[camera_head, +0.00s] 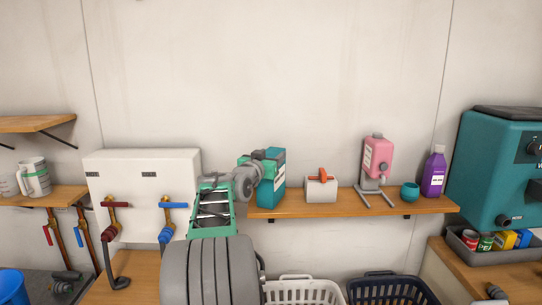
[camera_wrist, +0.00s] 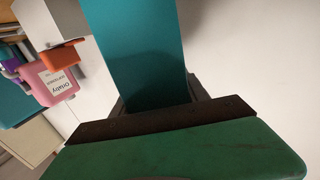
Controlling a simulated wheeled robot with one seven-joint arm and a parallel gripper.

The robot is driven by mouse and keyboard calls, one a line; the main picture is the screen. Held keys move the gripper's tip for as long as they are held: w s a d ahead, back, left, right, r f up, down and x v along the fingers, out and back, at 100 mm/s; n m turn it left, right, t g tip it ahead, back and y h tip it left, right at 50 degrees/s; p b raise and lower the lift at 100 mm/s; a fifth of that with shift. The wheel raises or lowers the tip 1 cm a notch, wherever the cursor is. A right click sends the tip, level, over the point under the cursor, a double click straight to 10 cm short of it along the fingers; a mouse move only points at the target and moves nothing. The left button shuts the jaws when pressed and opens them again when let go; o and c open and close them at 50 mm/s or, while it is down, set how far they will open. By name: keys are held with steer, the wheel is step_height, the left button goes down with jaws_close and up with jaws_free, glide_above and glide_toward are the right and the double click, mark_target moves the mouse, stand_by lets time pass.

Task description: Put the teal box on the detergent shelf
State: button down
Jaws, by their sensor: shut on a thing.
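My gripper (camera_head: 253,172) comes in from the left and is shut on the box. In the wrist view the teal box (camera_wrist: 138,45) rises from between the jaws (camera_wrist: 160,108). The box's lower end is over or on the shelf's left end; I cannot tell whether it touches. The jaws partly hide its left side.
A white block with an orange handle (camera_head: 320,188), a pink dispenser (camera_head: 377,160), a teal cup (camera_head: 410,191) and a purple bottle (camera_head: 434,173) stand along the shelf. Laundry baskets (camera_head: 290,292) sit below. A white panel with taps (camera_head: 140,190) is left.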

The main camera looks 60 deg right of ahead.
steer(key=c, duration=0.6)
jaws_free()
